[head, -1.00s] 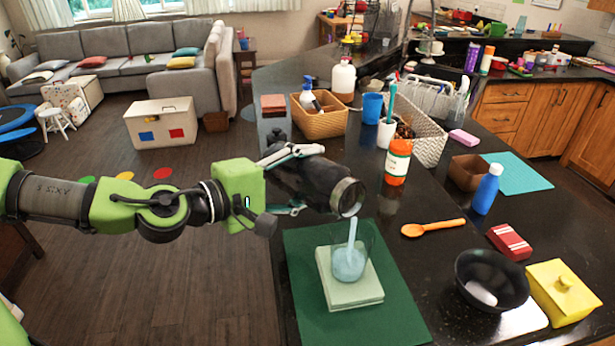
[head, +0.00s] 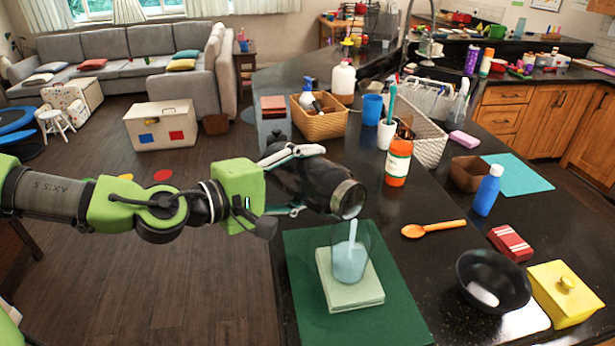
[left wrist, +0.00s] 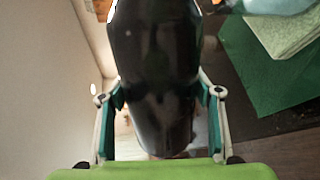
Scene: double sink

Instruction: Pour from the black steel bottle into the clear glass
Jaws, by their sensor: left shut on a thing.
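The black steel bottle (head: 312,182) is held tilted by my left gripper (head: 298,180), with its open steel mouth low and to the right. A pale stream runs from the mouth into the clear glass (head: 350,255). The glass stands upright on a pale green folded cloth (head: 338,294) on a dark green mat (head: 300,318). Pale blue liquid fills a good part of the glass. In the left wrist view the bottle (left wrist: 155,75) lies between my shut-on fingers and hides much of the scene. My right gripper is not in view.
A black bowl (head: 492,280), a yellow box (head: 564,293) and a blue bottle (head: 487,190) are further right. A tan basket (head: 320,124) stands behind.

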